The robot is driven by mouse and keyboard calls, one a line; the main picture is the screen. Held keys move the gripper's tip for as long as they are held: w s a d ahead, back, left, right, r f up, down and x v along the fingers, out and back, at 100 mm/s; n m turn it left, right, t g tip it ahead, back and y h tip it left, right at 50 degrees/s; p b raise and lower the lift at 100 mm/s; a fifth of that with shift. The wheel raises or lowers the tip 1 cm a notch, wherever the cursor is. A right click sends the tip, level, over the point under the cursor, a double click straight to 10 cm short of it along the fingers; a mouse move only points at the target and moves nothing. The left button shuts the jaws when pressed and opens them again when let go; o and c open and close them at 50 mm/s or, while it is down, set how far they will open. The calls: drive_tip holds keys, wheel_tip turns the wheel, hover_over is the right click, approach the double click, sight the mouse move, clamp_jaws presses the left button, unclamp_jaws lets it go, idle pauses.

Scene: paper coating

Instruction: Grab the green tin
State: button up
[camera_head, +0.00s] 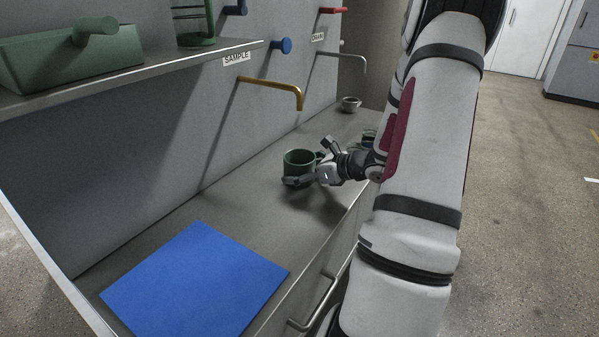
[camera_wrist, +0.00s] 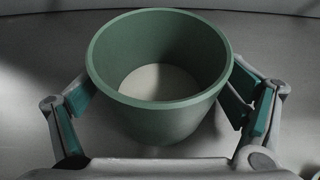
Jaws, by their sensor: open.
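The green tin (camera_head: 299,160) stands upright on the grey counter, near its middle. In the wrist view the tin (camera_wrist: 160,125) is round and open at the top, with a pale inside bottom. My gripper (camera_head: 308,176) is low at the tin's near right side. In the wrist view my gripper (camera_wrist: 160,92) is open, one finger on each side of the tin. The left finger looks slightly apart from the wall. The right finger is partly hidden behind the tin, and I cannot tell whether it touches.
A blue sheet (camera_head: 195,280) lies at the counter's near end. A small grey cup (camera_head: 350,104) stands farther back; a dark green vessel (camera_head: 368,138) is partly hidden by my arm. A yellow tap (camera_head: 272,88) sticks out above the counter. A shelf (camera_head: 150,72) holds a green tray (camera_head: 70,62).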

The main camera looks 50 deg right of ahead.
drive_tip(key=c, duration=1.3)
drive_tip(key=shift+r, duration=0.1)
